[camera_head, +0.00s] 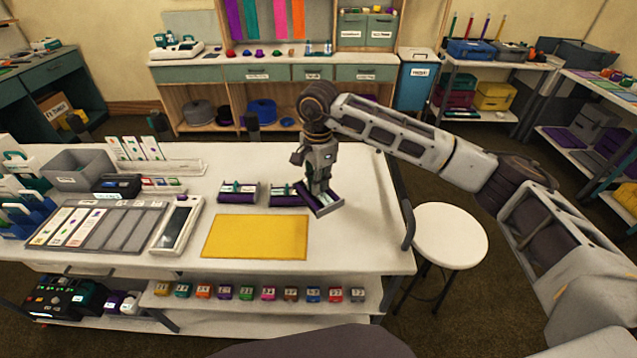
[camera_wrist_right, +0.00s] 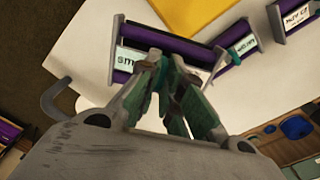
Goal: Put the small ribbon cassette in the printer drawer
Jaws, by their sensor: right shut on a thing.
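My right gripper (camera_head: 318,189) is shut on a purple ribbon cassette (camera_head: 324,206) with a pale label, at the right part of the white table. In the right wrist view the fingers (camera_wrist_right: 166,85) close on the cassette's middle (camera_wrist_right: 180,42), and its label starts with "sm". The cassette is turned askew to the others; I cannot tell whether it touches the table. Two similar purple cassettes, one in the middle (camera_head: 283,201) and one on the left (camera_head: 238,198), lie beside it. I cannot pick out a printer drawer for certain. My left gripper is not in view.
A yellow mat (camera_head: 255,236) lies in front of the cassettes. A white handheld device (camera_head: 178,225), a grey slotted tray (camera_head: 98,228) and a dark device (camera_head: 117,186) are to the left. A dark machine (camera_head: 65,298) sits on the lower shelf. A white stool (camera_head: 450,235) stands at right.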

